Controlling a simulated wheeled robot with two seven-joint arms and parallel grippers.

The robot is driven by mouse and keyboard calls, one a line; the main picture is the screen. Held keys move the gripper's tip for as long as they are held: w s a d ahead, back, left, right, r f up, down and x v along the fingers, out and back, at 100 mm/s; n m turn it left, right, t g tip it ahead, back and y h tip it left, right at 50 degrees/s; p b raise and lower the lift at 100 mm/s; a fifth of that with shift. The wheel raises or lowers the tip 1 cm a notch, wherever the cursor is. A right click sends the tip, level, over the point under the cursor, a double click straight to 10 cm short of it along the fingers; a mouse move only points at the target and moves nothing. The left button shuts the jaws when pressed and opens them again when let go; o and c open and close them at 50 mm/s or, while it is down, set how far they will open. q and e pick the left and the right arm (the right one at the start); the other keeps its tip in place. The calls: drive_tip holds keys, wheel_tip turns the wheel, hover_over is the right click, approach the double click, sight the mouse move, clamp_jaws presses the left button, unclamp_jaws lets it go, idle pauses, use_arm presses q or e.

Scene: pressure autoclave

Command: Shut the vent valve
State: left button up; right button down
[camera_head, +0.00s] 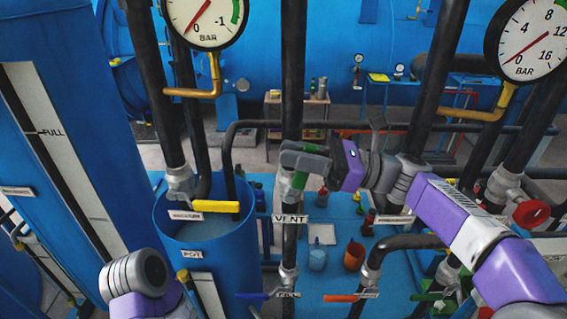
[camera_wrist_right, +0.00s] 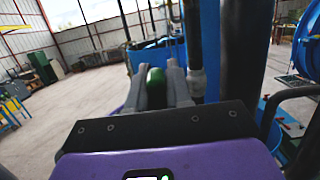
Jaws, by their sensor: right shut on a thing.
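The vent valve sits on a black vertical pipe in the middle of the head view, above the white VENT label (camera_head: 290,218). Its green handle (camera_head: 299,180) shows just below my right gripper (camera_head: 292,158), which covers most of the valve. In the right wrist view the green handle (camera_wrist_right: 155,84) lies between the two grey fingers of my right gripper (camera_wrist_right: 156,74), which are shut on it. The handle's exact angle to the pipe is hard to tell. My left gripper is not in view; only part of my left arm shows at the bottom left.
A yellow-handled valve (camera_head: 215,206) is on the pipe to the left, above the blue POT vessel (camera_head: 168,230). A red handwheel (camera_head: 531,213) is at the right. Gauges (camera_head: 204,18) and vertical black pipes (camera_head: 440,75) stand close around my right arm.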

drive_tip(key=shift+d+f+y+b, duration=0.3)
drive_tip(key=shift+d+y+b, duration=0.2)
drive_tip(key=shift+d+y, duration=0.25)
drive_tip(key=shift+d+r, duration=0.15)
drive_tip(key=shift+d, duration=0.05)
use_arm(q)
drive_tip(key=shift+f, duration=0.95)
use_arm(e)
drive_tip(key=c, duration=1.1)
unclamp_jaws()
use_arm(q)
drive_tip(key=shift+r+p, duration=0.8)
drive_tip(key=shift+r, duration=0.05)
use_arm(e)
wheel_tip(320, 180, up, 10)
drive_tip(key=shift+r, duration=0.1)
